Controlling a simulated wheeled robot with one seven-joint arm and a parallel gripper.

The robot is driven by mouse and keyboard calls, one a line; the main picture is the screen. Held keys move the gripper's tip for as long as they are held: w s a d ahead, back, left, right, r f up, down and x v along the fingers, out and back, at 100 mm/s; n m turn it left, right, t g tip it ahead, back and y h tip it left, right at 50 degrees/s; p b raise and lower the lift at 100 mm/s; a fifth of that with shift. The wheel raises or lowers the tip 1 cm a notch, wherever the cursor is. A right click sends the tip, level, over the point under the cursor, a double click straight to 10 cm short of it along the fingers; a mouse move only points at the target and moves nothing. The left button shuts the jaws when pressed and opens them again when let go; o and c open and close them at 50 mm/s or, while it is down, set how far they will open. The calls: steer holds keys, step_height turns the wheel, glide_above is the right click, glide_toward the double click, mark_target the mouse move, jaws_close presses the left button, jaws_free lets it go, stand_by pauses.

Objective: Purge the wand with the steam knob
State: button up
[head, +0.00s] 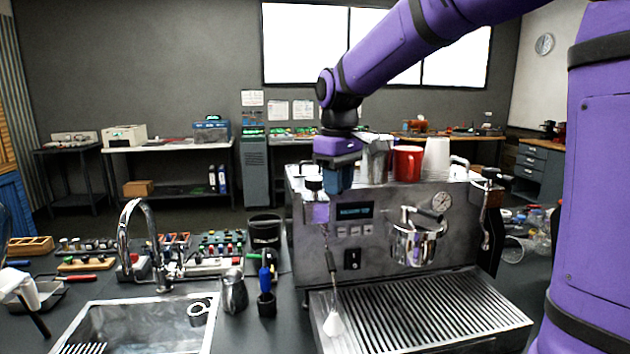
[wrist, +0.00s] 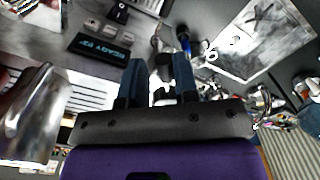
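The espresso machine (head: 375,265) stands at the centre right of the head view. Its black-topped steam knob (head: 314,184) is at the upper left of the front. The thin steam wand (head: 329,262) hangs below it, with a white cone-shaped patch (head: 333,325) at its lower end over the drip tray. My gripper (head: 338,182) points down right beside the knob. In the wrist view its two blue fingers (wrist: 158,62) are apart, with a small dark piece showing between them. I cannot tell whether that piece is the knob or whether the fingers touch it.
A metal pitcher (head: 375,158), a red mug (head: 407,163) and white cups (head: 437,158) stand on the machine close to my gripper. The portafilter (head: 415,240) sits right of the knob. A sink (head: 140,325) and a small steel pitcher (head: 233,292) are at the left.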

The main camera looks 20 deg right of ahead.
steer(key=w+d+n, duration=0.1)
steer(key=n, duration=0.1)
steer(key=w+d+n, duration=0.1)
steer(key=n, duration=0.2)
steer(key=d+n, duration=0.1)
steer(key=n, duration=0.1)
steer(key=shift+w+n, duration=0.3)
steer(key=shift+w, duration=0.1)
stand_by(0.3)
stand_by(2.0)
steer(key=shift+s+a+m, duration=0.5)
steer(key=shift+m, duration=0.8)
steer(key=shift+s+a+m, duration=0.5)
steer(key=shift+m, duration=0.8)
steer(key=shift+s+a+m, duration=0.5)
steer(key=shift+m, duration=0.8)
steer(key=shift+s+a+m, duration=0.1)
steer(key=shift+a+m, duration=0.6)
steer(key=shift+m, duration=0.55)
steer(key=shift+s+a+m, duration=0.1)
steer(key=shift+a+m, duration=0.55)
steer(key=shift+m, duration=0.55)
steer(key=shift+s+a+m, duration=0.1)
steer(key=shift+a+m, duration=0.6)
steer(key=shift+m, duration=0.55)
